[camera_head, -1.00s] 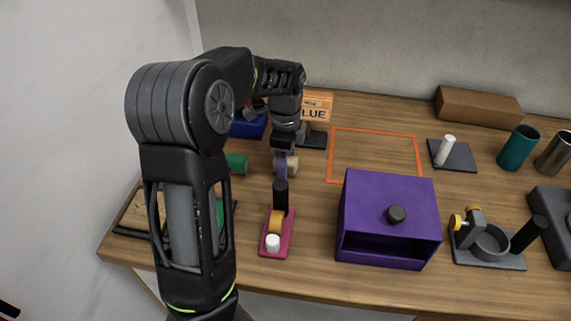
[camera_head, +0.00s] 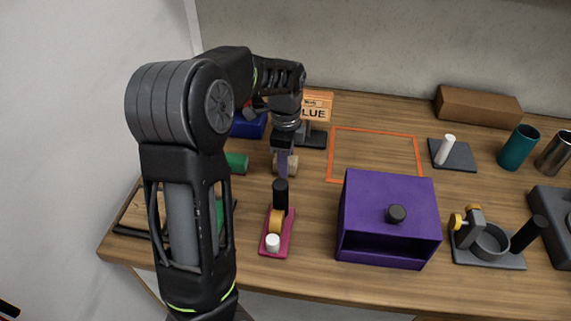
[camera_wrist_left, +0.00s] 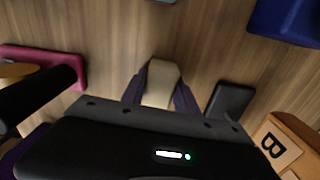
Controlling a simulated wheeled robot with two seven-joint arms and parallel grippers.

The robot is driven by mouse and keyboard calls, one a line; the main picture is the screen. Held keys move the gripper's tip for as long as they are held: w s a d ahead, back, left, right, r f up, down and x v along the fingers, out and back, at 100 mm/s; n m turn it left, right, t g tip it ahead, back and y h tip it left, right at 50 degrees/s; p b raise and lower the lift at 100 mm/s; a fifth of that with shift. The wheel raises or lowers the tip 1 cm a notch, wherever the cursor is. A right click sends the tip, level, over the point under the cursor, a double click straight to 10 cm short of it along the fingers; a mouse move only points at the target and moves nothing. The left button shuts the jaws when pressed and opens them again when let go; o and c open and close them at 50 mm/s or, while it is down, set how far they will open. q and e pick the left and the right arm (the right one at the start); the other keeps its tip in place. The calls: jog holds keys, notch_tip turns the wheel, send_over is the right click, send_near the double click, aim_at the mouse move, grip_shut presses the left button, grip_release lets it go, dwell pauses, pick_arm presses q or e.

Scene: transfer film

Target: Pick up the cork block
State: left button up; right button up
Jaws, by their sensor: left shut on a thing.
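The cork block (camera_head: 293,165) is a small beige piece near the left part of the table, behind the magenta holder. My left gripper (camera_head: 283,164) reaches down over it from above. In the left wrist view the pale cork block (camera_wrist_left: 161,82) sits between the two purple fingers of my left gripper (camera_wrist_left: 160,84), which are shut on it. In the head view a finger hides part of the block. I cannot tell whether it is clear of the table. My right gripper is not in view.
The magenta holder (camera_head: 270,248) with a black cylinder stands just in front. A purple box (camera_head: 385,215) is to the right. A green cylinder (camera_head: 237,163) lies left, a blue object (camera_head: 248,126) and wooden sign (camera_head: 316,103) stand behind. The orange outlined area (camera_head: 375,155) is clear.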

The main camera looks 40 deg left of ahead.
pick_arm(q)
grip_shut()
notch_tip(320, 180, up, 10)
jog(key=shift+b, duration=0.35)
dwell(0.5)
